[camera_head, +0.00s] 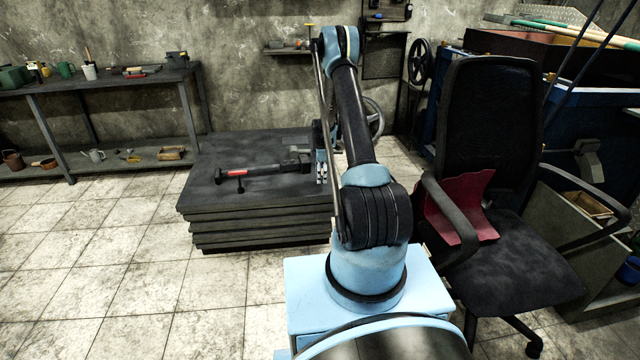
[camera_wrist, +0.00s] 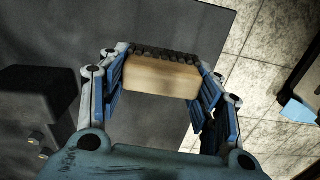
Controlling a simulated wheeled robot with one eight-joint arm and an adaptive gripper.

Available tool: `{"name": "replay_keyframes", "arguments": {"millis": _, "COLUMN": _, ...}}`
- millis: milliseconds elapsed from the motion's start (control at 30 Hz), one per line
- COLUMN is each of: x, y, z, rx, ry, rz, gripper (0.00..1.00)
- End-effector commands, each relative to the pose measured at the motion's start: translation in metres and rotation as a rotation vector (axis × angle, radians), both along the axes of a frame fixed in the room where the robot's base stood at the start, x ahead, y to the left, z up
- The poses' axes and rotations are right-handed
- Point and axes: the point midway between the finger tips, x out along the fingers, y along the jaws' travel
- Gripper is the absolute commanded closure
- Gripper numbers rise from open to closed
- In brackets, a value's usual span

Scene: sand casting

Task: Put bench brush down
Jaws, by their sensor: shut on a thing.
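The bench brush (camera_wrist: 160,76) has a pale wooden body with a row of dark bristles along its far side. It is between the two blue-padded fingers of my gripper (camera_wrist: 162,88) in the wrist view, and they are shut on it. The dark stacked slabs (camera_head: 250,160) are below the brush, near the right edge of the stack. I cannot tell whether the brush touches the slab top. In the head view my gripper (camera_head: 322,168) is at the right part of the stack, partly behind my arm, and the brush cannot be made out there.
A black tool with a red part (camera_head: 237,173) lies on the stack, left of my gripper. A dark block (camera_wrist: 38,100) is close on the left in the wrist view. A black office chair (camera_head: 490,150) stands at the right. A workbench (camera_head: 100,84) stands at the back left.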

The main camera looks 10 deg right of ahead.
Motion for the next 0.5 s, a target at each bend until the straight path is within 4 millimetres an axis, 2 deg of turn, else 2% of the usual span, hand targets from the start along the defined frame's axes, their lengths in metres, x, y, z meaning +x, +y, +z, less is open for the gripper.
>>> {"name": "replay_keyframes", "arguments": {"millis": 300, "x": 0.000, "y": 0.000, "z": -0.033, "rx": 0.000, "ry": 0.000, "rz": -0.001, "gripper": 0.80}}
{"name": "replay_keyframes", "arguments": {"millis": 500, "x": 0.000, "y": -0.001, "z": -0.034, "rx": 0.000, "ry": 0.000, "rz": -0.001, "gripper": 0.80}}
